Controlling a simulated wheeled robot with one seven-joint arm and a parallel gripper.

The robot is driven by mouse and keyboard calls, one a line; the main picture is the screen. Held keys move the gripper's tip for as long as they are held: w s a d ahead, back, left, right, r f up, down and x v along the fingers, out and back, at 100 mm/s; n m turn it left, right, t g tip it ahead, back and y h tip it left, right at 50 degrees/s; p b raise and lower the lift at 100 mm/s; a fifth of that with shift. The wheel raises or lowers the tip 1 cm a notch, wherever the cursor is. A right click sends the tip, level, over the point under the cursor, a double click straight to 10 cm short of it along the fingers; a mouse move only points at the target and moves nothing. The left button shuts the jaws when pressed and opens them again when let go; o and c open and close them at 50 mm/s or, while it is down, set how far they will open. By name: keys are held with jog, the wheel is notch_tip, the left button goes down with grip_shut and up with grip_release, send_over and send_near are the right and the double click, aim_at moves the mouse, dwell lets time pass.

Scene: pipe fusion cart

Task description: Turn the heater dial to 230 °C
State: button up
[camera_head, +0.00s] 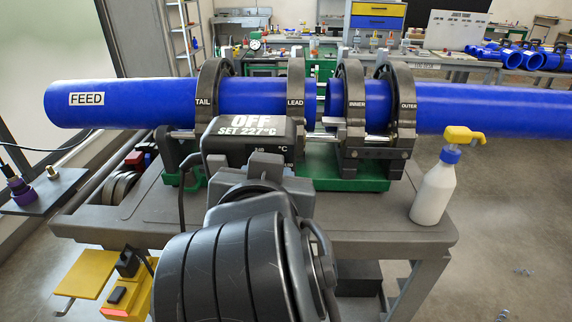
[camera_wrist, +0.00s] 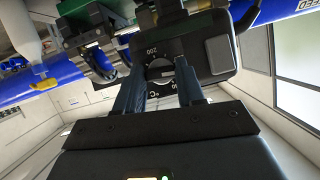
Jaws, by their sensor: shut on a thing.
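The heater control box (camera_head: 248,148) is dark, and its readout shows OFF and SET 227°C in the head view. In the wrist view the box (camera_wrist: 215,25) is seen close up, with the round heater dial (camera_wrist: 158,72) on its face. Scale marks ring the dial; 200 is legible, while other numbers are partly hidden by my fingers. My gripper (camera_wrist: 161,67) is shut on the dial, with one finger on each side of it. In the head view my own arm hides the dial and the fingertips.
Blue pipes (camera_head: 262,97) lie in dark clamps behind the box, labelled TAIL, LEAD, INNER and OUTER. A white spray bottle (camera_head: 434,190) stands at the right of the grey cart top (camera_head: 400,232). A yellow and orange switch box (camera_head: 128,290) hangs at the cart's front left.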

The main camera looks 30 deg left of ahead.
jog(key=shift+f+m+g+y, duration=0.1)
jog(key=shift+m+g+y, duration=0.2)
jog(key=shift+m+y, duration=0.35)
jog(key=shift+m, duration=0.25)
jog(key=o, duration=1)
jog(key=shift+o, duration=0.2)
jog(key=shift+d, duration=0.1)
jog(key=v, duration=0.7)
jog(key=shift+s, duration=0.25)
jog(key=shift+d, duration=0.15)
